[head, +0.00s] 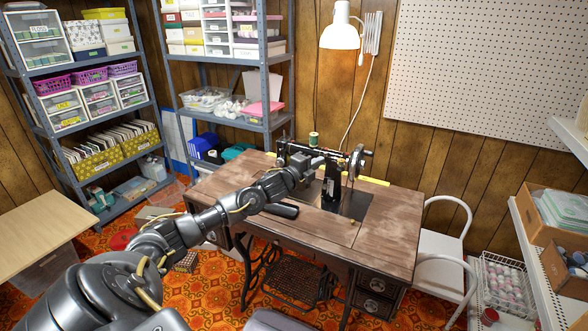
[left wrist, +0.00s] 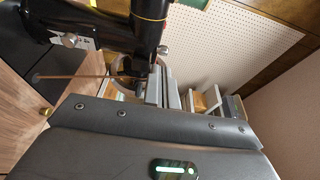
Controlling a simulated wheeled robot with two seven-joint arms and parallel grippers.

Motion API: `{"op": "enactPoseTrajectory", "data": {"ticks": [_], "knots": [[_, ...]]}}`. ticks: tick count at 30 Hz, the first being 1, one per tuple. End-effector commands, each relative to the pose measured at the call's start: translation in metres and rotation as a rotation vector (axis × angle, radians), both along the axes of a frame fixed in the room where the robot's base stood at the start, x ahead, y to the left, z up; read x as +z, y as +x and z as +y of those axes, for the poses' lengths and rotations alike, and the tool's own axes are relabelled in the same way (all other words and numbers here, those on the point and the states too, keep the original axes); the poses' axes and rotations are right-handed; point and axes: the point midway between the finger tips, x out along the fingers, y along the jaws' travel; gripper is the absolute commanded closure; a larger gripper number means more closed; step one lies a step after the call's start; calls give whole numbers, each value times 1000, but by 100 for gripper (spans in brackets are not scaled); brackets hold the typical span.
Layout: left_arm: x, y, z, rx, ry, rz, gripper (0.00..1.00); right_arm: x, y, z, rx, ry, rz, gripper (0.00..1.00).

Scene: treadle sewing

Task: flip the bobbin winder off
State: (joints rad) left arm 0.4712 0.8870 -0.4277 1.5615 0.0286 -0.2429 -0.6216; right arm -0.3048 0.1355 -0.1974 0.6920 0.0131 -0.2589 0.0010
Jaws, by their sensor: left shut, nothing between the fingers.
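The black treadle sewing machine (head: 333,190) stands on the wooden table, with its metal handwheel (head: 357,160) at its right end. The bobbin winder is too small to tell apart near the handwheel in the head view. My left gripper (head: 318,163) is shut and empty at the machine's left-middle, in front of its arm, apart from the handwheel. In the left wrist view, the machine's black body (left wrist: 148,25) fills the top, with a pale ring and small dark metal parts beneath it. My grey gripper body covers the lower part there. My right gripper is out of view.
The wooden table top (head: 390,225) is mostly bare at right and front. A green thread spool (head: 313,138) stands on the machine. A white chair (head: 440,245) stands at the table's right. A wall lamp (head: 341,30) hangs above. Steel shelves (head: 225,120) stand behind to the left.

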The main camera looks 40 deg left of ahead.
Motion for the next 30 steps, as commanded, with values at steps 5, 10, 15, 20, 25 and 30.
{"op": "enactPoseTrajectory", "data": {"ticks": [5, 10, 15, 20, 25, 30], "knots": [[-4, -34, 2, -8, 7, 4, 100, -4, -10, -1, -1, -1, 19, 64], [-4, -63, 9, -15, 4, 4, 100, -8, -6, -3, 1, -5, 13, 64], [-2, -83, 17, -14, 1, 2, 100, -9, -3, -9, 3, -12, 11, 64], [-1, -93, 21, -12, 1, 2, 100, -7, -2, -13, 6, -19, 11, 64], [0, -96, 22, -11, 1, 0, 100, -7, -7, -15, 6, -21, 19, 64], [0, -96, 22, -11, 0, 0, 100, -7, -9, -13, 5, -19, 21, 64]]}}
